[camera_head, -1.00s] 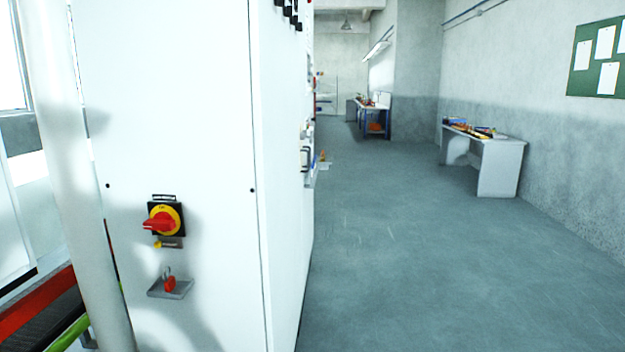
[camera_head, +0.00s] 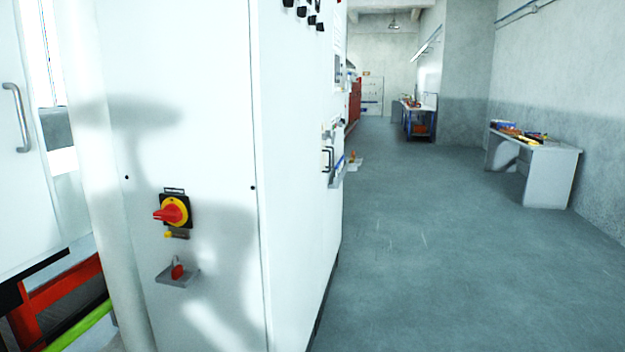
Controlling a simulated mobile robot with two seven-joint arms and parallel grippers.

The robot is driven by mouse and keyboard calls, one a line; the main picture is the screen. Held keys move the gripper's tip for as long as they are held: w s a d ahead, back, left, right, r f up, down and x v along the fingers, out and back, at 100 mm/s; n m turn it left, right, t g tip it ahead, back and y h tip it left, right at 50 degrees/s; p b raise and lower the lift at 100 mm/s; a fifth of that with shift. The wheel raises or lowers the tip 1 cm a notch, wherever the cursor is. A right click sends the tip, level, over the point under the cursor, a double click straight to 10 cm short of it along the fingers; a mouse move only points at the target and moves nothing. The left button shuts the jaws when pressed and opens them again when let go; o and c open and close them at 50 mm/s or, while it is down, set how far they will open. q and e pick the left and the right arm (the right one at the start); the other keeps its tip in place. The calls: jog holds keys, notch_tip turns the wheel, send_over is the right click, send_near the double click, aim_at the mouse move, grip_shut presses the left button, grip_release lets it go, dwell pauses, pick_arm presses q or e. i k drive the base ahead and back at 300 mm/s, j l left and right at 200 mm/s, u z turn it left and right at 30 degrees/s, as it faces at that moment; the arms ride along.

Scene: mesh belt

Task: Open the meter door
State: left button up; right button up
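A tall white cabinet (camera_head: 215,120) stands close in front of me, left of centre. Its near face carries a red and yellow rotary switch (camera_head: 173,212) on a black plate. Below the switch is a small grey bracket with a red padlock-like piece (camera_head: 178,268). Its right side face shows black knobs (camera_head: 304,12) at the top and a handle (camera_head: 328,159) lower down, seen at a steep angle. I cannot tell which part is the meter door. Neither of my grippers is in view; a soft shadow falls on the cabinet's near face.
A white pipe or post (camera_head: 110,200) runs beside the cabinet on the left. Further left are a white panel with a grey handle (camera_head: 17,117) and a red frame (camera_head: 60,290). Open grey floor (camera_head: 440,260) lies to the right, with a cluttered table (camera_head: 545,170) by the wall.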

aim_at(287, 52)
jog(key=i+l, duration=0.2)
jog(key=i, duration=0.25)
jog(key=i+l, duration=0.2)
jog(key=i, duration=0.2)
jog(key=i+l, duration=0.2)
jog(key=i, duration=0.25)
jog(key=i+l+u, duration=0.1)
jog(key=i, duration=0.35)
jog(key=i+l, duration=0.35)
jog(key=i, duration=0.1)
